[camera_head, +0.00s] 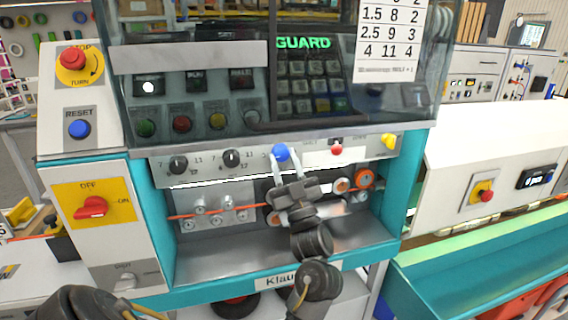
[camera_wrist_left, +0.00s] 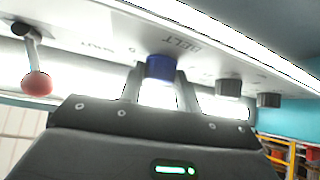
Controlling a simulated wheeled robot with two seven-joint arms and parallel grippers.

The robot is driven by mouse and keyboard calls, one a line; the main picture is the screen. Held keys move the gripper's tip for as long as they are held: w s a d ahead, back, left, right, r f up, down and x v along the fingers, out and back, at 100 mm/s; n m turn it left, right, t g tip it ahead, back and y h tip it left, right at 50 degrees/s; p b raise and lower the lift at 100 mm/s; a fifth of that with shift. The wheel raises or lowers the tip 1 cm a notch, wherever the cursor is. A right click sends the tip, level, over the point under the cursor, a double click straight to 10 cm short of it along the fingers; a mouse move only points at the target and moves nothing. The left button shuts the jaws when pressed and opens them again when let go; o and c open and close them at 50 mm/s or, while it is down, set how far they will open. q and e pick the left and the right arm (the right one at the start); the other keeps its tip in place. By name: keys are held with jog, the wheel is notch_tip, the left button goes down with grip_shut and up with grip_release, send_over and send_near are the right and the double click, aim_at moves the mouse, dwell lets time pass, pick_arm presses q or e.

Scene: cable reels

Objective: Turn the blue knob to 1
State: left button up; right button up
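The blue knob (camera_head: 281,152) sits on the light strip below the dark glass panel of the machine. In the left wrist view the blue knob (camera_wrist_left: 161,67) is near the word BELT. My left gripper (camera_head: 287,160) reaches up to it from below. In the left wrist view its two fingers (camera_wrist_left: 160,75) stand on either side of the knob, with a small gap at the left finger; contact at the right one is unclear. The gripper looks open. The knob's pointer and the marks around it are too small or hidden to read. My right gripper is not in view.
Two black knobs (camera_head: 231,159) sit left of the blue one. A red-tipped lever (camera_head: 336,149) and a yellow part (camera_head: 388,141) sit to its right. Below are metal rollers with an orange cable (camera_head: 200,204). A red switch (camera_head: 91,207) is on the left cabinet.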

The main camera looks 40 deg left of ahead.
pick_arm(q)
jog(key=o, duration=0.4)
jog(key=shift+o, duration=0.2)
